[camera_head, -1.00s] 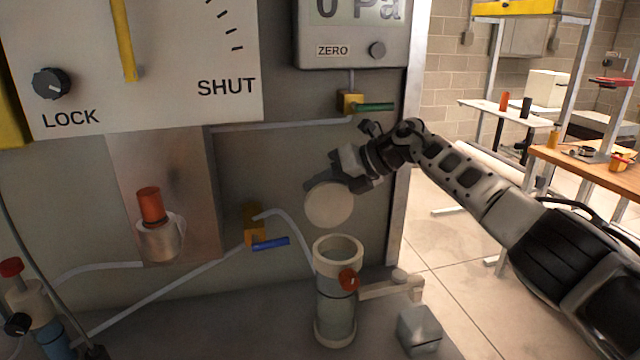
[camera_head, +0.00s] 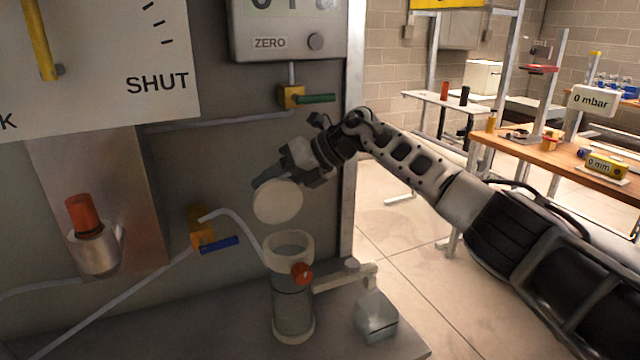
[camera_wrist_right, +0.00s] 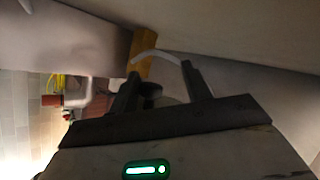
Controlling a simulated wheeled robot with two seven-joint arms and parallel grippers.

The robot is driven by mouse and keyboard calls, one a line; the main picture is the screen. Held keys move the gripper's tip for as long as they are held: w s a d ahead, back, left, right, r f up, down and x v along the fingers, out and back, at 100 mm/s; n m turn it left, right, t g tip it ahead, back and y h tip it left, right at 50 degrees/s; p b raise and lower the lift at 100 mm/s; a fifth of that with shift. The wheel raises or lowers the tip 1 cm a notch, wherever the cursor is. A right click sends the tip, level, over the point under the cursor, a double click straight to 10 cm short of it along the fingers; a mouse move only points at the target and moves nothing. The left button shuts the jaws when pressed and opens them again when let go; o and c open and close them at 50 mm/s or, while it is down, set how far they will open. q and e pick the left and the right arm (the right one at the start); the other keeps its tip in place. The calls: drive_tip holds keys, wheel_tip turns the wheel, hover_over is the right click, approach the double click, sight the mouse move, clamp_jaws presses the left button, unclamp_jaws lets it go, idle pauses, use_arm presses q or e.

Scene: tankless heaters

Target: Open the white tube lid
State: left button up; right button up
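The white tube (camera_head: 292,312) stands upright on the bench in the head view, and its round top is uncovered. A pale round lid (camera_head: 278,202) hangs in the air just above and slightly left of the tube's rim, its flat face towards the camera. My right gripper (camera_head: 268,180) is at the lid's upper edge and appears shut on it; the exact contact is hidden. In the right wrist view the two fingers of my right gripper (camera_wrist_right: 163,82) stand apart with a dark and grey piece between them. My left gripper is not in view.
A red knob (camera_head: 302,273) sits on the tube's side. A blue-handled valve (camera_head: 203,238) and a green-handled valve (camera_head: 291,97) are on the panel behind. A small grey block (camera_head: 377,318) lies right of the tube. The floor (camera_head: 450,290) beyond is open.

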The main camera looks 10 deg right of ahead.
use_arm(q)
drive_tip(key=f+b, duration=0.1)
drive_tip(key=b, duration=0.2)
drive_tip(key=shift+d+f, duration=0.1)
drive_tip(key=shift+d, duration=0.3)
use_arm(e)
drive_tip(key=s+d+r, duration=0.1)
drive_tip(key=s+d, duration=0.3)
drive_tip(key=d, duration=0.8)
drive_tip(key=shift+s+d, duration=0.2)
drive_tip(key=shift+d, duration=0.2)
drive_tip(key=shift+c, duration=0.4)
